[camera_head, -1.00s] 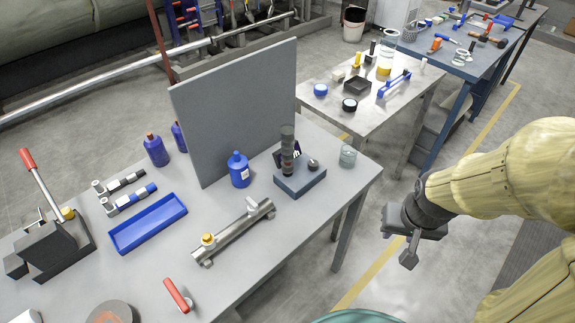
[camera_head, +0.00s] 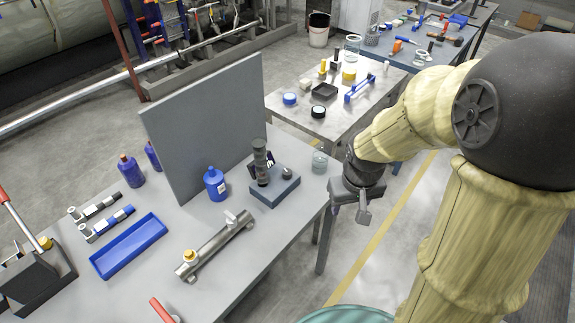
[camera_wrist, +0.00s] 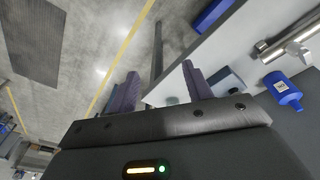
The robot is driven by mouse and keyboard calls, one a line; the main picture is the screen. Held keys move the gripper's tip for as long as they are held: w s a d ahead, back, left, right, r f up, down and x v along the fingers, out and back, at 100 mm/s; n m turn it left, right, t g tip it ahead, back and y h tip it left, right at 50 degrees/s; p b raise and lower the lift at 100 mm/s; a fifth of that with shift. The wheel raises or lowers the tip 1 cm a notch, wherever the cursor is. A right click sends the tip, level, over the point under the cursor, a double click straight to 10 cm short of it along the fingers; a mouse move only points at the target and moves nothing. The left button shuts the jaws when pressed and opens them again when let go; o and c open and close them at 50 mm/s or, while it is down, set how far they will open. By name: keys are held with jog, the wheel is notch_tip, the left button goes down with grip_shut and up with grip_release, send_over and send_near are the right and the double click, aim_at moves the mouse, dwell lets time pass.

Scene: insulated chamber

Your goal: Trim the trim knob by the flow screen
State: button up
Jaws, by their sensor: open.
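A dark upright cylinder (camera_head: 260,158) and a small dark screen (camera_head: 268,161) stand on the same block, left of the knob; the screen's reading is too small to tell. My gripper (camera_head: 356,205) is past the table's right edge, to the right of the block and apart from it. In the wrist view my gripper (camera_wrist: 160,90) has its two fingers apart with nothing between them.
A clear jar (camera_head: 319,162) stands between the block and my gripper. A blue bottle (camera_head: 215,184), a steel pipe with valves (camera_head: 217,246) and a blue tray (camera_head: 128,246) are to the left. A grey upright panel (camera_head: 205,130) rises behind.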

aim_at(288, 172)
jog(key=w+a+r+n+g+p, duration=0.1)
jog(key=w+a+r+n+p, duration=0.1)
jog(key=w+a+p, duration=0.4)
jog(key=w+a+r+n+p, duration=0.3)
jog(key=w+a, duration=0.6)
jog(key=w, duration=0.6)
jog(key=n+p, duration=0.2)
jog(key=p, duration=0.1)
jog(key=shift+w+r+g, duration=0.15)
jog(key=shift+r+g, duration=0.05)
jog(key=shift+g, duration=0.2)
jog(key=shift+f, duration=0.15)
notch_tip(288, 172, down, 17)
jog(key=p, duration=0.6)
jog(key=shift+c, duration=0.2)
jog(key=shift+f, duration=0.1)
jog(key=c, duration=0.9)
